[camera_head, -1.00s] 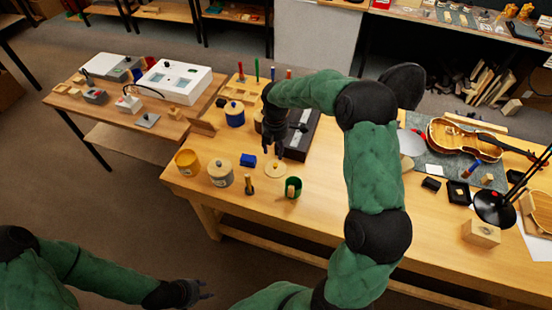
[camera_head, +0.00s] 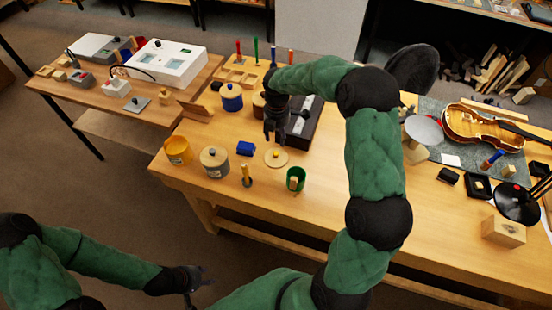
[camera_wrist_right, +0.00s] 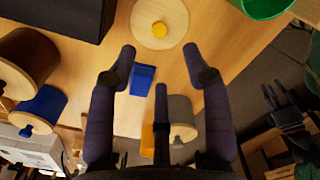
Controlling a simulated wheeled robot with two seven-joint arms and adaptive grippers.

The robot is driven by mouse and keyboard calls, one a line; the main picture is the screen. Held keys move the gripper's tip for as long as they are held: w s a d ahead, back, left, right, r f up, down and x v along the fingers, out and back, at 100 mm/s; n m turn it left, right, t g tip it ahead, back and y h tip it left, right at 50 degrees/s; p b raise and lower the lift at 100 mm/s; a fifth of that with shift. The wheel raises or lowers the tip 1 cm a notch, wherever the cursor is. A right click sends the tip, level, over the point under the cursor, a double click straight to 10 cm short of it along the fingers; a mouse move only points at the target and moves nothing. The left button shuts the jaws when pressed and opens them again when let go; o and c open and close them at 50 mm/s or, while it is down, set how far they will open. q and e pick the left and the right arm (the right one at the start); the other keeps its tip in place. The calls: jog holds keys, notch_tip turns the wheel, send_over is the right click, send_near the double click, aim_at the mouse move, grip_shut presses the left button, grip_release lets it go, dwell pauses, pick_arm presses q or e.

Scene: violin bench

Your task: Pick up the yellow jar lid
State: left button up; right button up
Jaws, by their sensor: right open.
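The yellow jar lid (camera_head: 276,158) is a flat round pale wooden disc with a yellow knob, lying on the bench. It also shows in the right wrist view (camera_wrist_right: 178,36) at the top, beyond my fingertips. My right gripper (camera_head: 277,133) is above the bench on the lid's far side. In the right wrist view my right gripper (camera_wrist_right: 160,68) has its fingers spread and empty, apart from the lid. The yellow jar (camera_head: 178,151) stands without a lid at the bench's left edge. My left gripper (camera_head: 200,282) hangs low in front of the bench, fingers apart and empty.
A blue block (camera_head: 246,149), a grey jar (camera_head: 215,163) and a green cup (camera_head: 296,179) stand around the lid. A dark box (camera_head: 305,125) and a blue jar (camera_head: 231,98) are behind. Bare bench lies right of the green cup.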

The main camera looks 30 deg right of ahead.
jog(key=b, duration=0.1)
send_over(276, 153)
jog(key=f, duration=0.5)
jog(key=shift+s, duration=0.2)
notch_tip(276, 153, down, 5)
jog(key=shift+w+f+b, duration=0.1)
jog(key=shift+w+b, duration=0.05)
jog(key=shift+b, duration=0.95)
grip_shut()
